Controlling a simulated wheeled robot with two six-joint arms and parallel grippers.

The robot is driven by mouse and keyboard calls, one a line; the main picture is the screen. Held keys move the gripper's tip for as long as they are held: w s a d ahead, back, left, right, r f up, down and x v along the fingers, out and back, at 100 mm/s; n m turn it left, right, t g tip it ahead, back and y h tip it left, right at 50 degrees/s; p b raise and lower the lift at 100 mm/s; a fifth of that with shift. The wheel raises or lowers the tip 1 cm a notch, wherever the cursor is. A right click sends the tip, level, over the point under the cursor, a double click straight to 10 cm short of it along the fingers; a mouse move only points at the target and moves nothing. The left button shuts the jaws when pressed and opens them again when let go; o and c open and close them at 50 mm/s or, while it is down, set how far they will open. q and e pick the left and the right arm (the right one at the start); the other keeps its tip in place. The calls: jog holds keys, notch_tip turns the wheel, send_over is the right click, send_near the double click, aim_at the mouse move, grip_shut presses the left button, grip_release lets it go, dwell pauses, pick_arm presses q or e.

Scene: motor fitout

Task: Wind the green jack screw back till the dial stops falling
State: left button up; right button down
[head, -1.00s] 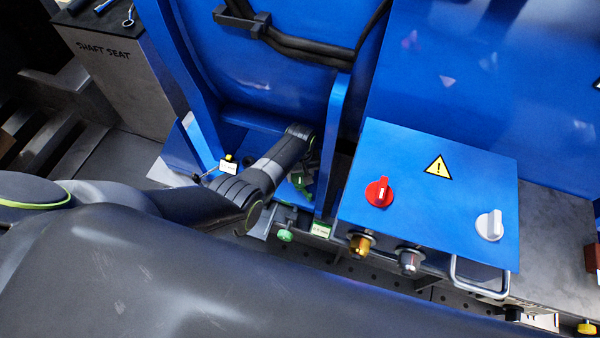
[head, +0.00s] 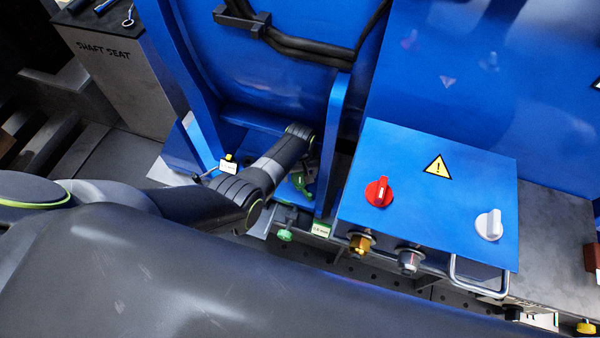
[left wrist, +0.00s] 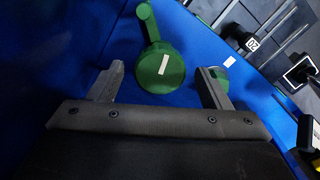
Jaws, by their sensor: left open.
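The green jack screw (left wrist: 162,70) shows in the left wrist view as a round green head with a white mark and a crank arm pointing up. It lies between the fingers of my left gripper (left wrist: 160,68), which are open and spread either side, with gaps showing. In the head view a green part (head: 301,185) shows low between the blue uprights, partly hidden by my left arm, and the gripper is mostly hidden there. A second green part (left wrist: 222,76) sits behind the right finger. I cannot make out a readable dial. My right gripper is not in view.
A blue control box (head: 430,190) with a red knob (head: 379,191) and a grey knob (head: 489,225) stands to the right. A blue upright (head: 332,145) rises close beside my wrist. A green knob (head: 285,235) sits below. The grey shaft seat block (head: 130,85) is at left.

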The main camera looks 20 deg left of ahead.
aim_at(300, 176)
pick_arm(q)
jog(key=shift+r, duration=0.3)
notch_tip(300, 176, up, 7)
jog(key=p, duration=0.3)
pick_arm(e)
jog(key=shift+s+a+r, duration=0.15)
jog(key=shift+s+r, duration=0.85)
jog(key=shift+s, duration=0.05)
pick_arm(q)
jog(key=shift+f, duration=0.15)
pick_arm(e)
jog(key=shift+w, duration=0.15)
